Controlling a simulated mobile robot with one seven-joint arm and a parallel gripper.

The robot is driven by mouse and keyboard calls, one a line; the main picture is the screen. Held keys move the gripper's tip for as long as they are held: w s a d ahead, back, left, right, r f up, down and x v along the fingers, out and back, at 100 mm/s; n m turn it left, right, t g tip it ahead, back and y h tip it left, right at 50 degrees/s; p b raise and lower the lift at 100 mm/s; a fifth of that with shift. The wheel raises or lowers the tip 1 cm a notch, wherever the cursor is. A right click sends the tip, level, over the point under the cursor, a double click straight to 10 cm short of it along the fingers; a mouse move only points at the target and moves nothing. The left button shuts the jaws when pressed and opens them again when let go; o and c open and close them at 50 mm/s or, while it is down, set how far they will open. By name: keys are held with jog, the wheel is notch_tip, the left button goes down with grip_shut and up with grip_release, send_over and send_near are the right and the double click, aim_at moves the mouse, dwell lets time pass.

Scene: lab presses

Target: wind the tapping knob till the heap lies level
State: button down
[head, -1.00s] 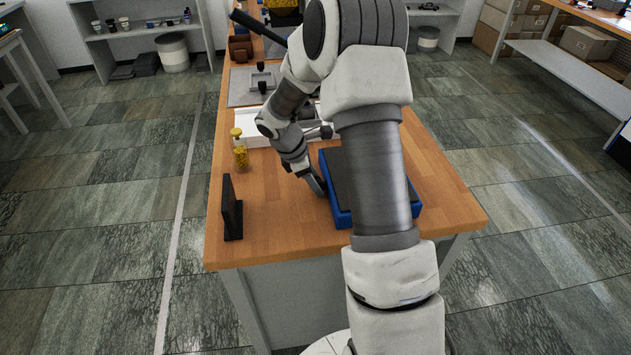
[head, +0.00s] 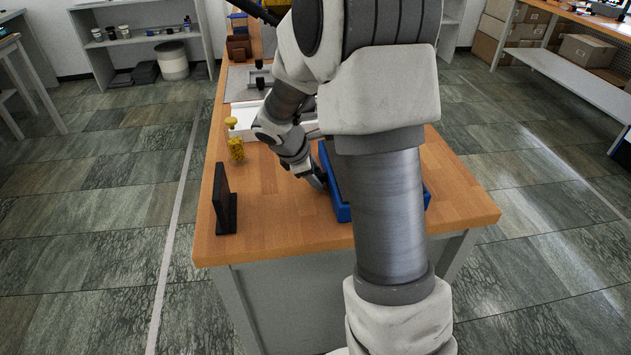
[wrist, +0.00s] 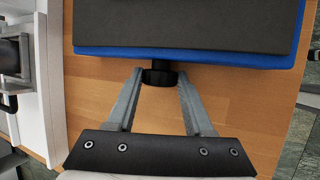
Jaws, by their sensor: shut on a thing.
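The tapping knob (wrist: 160,76) is a small black knob on the near side of a blue-edged block with a dark grey top. The block's blue edge (wrist: 200,56) crosses the upper wrist view, and the block (head: 342,211) shows partly behind my arm in the head view. My gripper (wrist: 160,80) has one finger on each side of the knob and is shut on it. In the head view my gripper (head: 318,181) is at the block's left side, low over the wooden table. I see no heap in either view.
A dark upright plate (head: 224,200) stands near the table's front left. A white-edged tray (head: 247,110) lies behind the jar. Bare wood (head: 275,215) lies between plate and block.

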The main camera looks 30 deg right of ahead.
jog(key=shift+c, duration=1.6)
grip_release()
jog(key=p+v, duration=0.4)
jog(key=v, duration=1.3)
jog(key=shift+a+r, duration=0.15)
jog(key=shift+s, duration=0.1)
